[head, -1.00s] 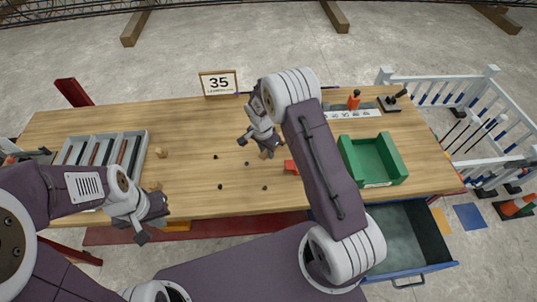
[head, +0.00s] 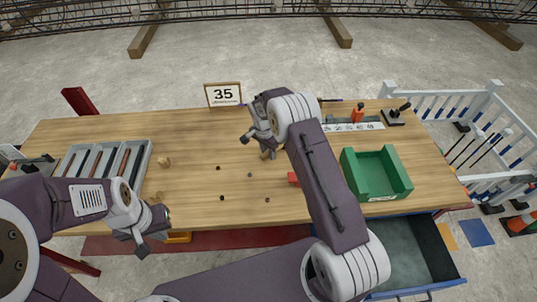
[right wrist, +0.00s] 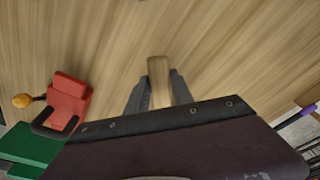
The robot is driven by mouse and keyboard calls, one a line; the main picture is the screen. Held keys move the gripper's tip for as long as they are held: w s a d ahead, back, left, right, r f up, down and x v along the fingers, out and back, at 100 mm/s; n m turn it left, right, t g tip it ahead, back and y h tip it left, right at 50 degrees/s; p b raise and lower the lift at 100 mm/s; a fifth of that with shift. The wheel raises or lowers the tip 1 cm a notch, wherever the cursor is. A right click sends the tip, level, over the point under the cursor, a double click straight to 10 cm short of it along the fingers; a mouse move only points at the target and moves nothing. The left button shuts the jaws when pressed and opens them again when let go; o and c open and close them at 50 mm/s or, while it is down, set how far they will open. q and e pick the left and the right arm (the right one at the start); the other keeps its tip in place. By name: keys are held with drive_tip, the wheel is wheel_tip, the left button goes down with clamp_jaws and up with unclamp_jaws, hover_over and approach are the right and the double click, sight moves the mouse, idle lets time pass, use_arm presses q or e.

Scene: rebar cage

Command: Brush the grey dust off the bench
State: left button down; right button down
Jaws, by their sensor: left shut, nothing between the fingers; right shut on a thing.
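The bench (head: 200,140) is a long wooden top with a few small dark specks, such as one speck (head: 222,198), scattered across its middle. I cannot tell whether these are the grey dust. My right gripper (head: 260,146) is over the bench beyond the specks. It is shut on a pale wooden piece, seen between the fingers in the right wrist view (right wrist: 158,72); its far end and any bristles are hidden. My left gripper (head: 150,235) is shut and empty at the bench's front edge, near the grey tray.
A red tool (right wrist: 68,98) lies near a green bin (head: 348,172). A "35" sign (head: 223,95) stands at the back. An open drawer (head: 440,250) juts out at front right.

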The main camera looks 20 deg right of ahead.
sight(260, 155)
drive_tip(key=shift+w+a+r, duration=0.1)
drive_tip(key=shift+w+a, duration=0.3)
drive_tip(key=shift+a, duration=0.3)
drive_tip(key=shift+s+a+f, duration=0.1)
drive_tip(key=shift+s+a, duration=0.15)
drive_tip(key=shift+s, duration=0.7)
drive_tip(key=shift+s+a+f, duration=0.1)
drive_tip(key=shift+s+a, duration=0.15)
drive_tip(key=shift+s, duration=0.7)
drive_tip(key=shift+s+a, duration=0.2)
drive_tip(key=shift+s, duration=0.65)
drive_tip(key=shift+s+a, duration=0.15)
drive_tip(key=shift+s, duration=0.7)
drive_tip(key=shift+a, duration=0.1)
drive_tip(key=shift+w+a+r, duration=0.15)
drive_tip(key=shift+w+a, duration=0.15)
drive_tip(key=shift+a, duration=0.5)
drive_tip(key=shift+w+d+b, duration=0.1)
drive_tip(key=shift+w+d, duration=0.15)
drive_tip(key=shift+w, duration=0.65)
drive_tip(key=shift+w+d+b, duration=0.15)
drive_tip(key=shift+w+d, duration=0.05)
drive_tip(key=shift+w, duration=0.65)
drive_tip(key=shift+w+d+b, duration=0.1)
drive_tip(key=shift+w+d, duration=0.15)
drive_tip(key=shift+w, duration=0.65)
drive_tip(key=shift+w+d+r, duration=0.1)
drive_tip(key=shift+w+r, duration=0.05)
drive_tip(key=shift+w, duration=0.65)
